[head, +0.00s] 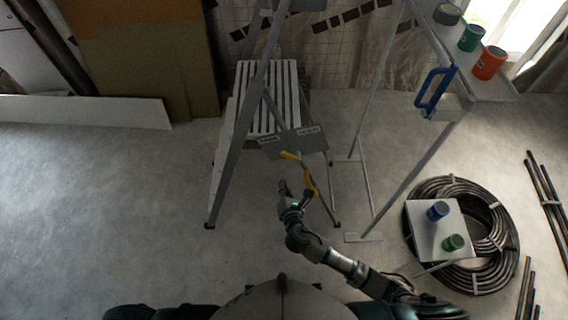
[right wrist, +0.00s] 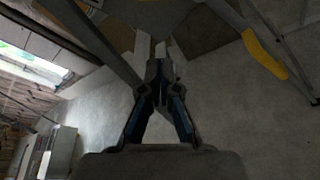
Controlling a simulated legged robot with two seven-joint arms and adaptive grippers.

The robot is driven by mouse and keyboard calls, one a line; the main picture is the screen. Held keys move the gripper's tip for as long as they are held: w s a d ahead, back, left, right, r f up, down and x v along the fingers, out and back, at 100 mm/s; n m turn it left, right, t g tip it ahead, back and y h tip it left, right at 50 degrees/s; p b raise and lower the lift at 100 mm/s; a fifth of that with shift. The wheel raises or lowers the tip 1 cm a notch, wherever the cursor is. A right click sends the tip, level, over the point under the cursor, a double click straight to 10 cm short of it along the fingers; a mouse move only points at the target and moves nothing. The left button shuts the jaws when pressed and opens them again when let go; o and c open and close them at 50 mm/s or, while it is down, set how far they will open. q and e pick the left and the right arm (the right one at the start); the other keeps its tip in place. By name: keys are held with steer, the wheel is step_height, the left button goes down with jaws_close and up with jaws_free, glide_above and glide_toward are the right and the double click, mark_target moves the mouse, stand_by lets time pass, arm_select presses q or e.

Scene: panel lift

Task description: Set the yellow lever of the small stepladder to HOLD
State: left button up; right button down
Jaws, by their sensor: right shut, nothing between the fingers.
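The small stepladder (head: 230,150) stands open in the middle of the head view. A grey plate (head: 295,143) on it carries two small labels; the right one appears to read HOLD, the left is too small to read surely. The yellow lever (head: 310,180) runs from the plate down to the right. My right gripper (head: 283,187) is shut and empty, left of the lever's lower part and apart from it. In the right wrist view the shut fingers (right wrist: 158,68) point up the picture, and the yellow lever (right wrist: 265,55) is at upper right. My left gripper is not visible.
A metal stand (head: 410,180) with a blue handle (head: 435,90) and a shelf of cans (head: 488,63) is at right. A black hose coil (head: 500,215) and a small board (head: 425,240) with two cans lie right of my arm. Floor (head: 110,210) at left is clear.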

steer(key=x, duration=1)
steer(key=shift+b, duration=0.4)
steer(key=shift+w+d+r+p, duration=0.1)
steer(key=shift+d+r+p, duration=0.3)
steer(key=shift+r, duration=0.15)
steer(key=shift+d+r+p, duration=0.3)
steer(key=shift+r+p, duration=0.1)
steer(key=shift+r, duration=0.15)
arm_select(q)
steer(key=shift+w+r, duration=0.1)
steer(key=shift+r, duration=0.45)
arm_select(e)
steer(key=shift+d+r, duration=0.5)
steer(key=shift+d, duration=0.05)
steer(key=shift+r, duration=0.1)
